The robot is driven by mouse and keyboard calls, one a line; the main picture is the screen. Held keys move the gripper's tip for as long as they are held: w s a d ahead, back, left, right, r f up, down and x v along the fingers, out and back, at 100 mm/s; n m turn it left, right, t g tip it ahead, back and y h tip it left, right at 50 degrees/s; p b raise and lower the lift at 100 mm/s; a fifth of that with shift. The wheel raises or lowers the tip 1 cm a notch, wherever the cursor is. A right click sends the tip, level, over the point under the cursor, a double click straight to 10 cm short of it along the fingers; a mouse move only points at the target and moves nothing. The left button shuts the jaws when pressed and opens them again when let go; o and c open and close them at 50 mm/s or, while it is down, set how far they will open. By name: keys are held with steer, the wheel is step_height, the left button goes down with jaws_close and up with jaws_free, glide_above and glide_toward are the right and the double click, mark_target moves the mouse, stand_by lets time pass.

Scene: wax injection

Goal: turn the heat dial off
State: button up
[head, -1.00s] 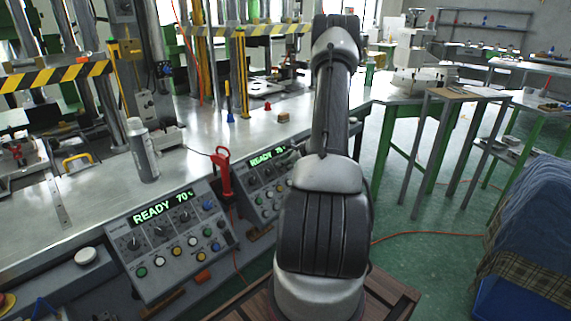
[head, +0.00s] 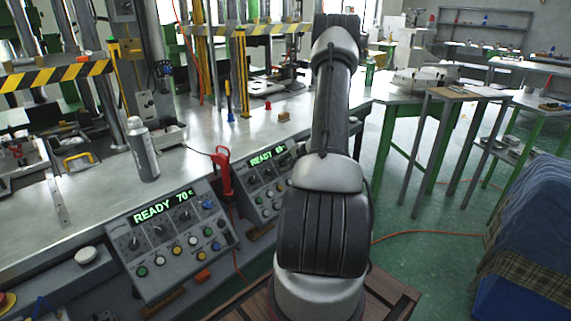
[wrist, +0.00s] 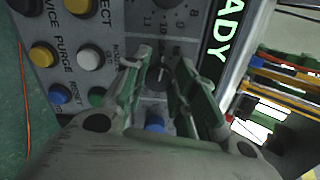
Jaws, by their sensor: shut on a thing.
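The dark heat dial (wrist: 158,74) sits on the grey panel in the wrist view, with a printed scale around it. My gripper (wrist: 164,60) has its two green-grey fingers on either side of the dial, shut on it. The fingers hide part of the dial and its scale, so its setting is hard to read. In the head view the right control panel (head: 262,190) has a green display (head: 267,155) showing READY and a number that looks like the sixties. My arm hides the gripper and part of this panel there.
A second control panel (head: 170,240) showing READY 70 stands to the left. A red-handled tool (head: 222,172) is between the panels. A grey bottle (head: 142,150) stands on the metal bench. Yellow, white and blue buttons, such as a white button (wrist: 90,57), lie close to my fingers.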

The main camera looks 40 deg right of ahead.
steer(key=n, duration=0.3)
steer(key=shift+s+f+n, duration=0.1)
steer(key=shift+n, duration=2.1)
steer(key=o, duration=1)
steer(key=v, duration=1.2)
steer(key=shift+d, duration=0.1)
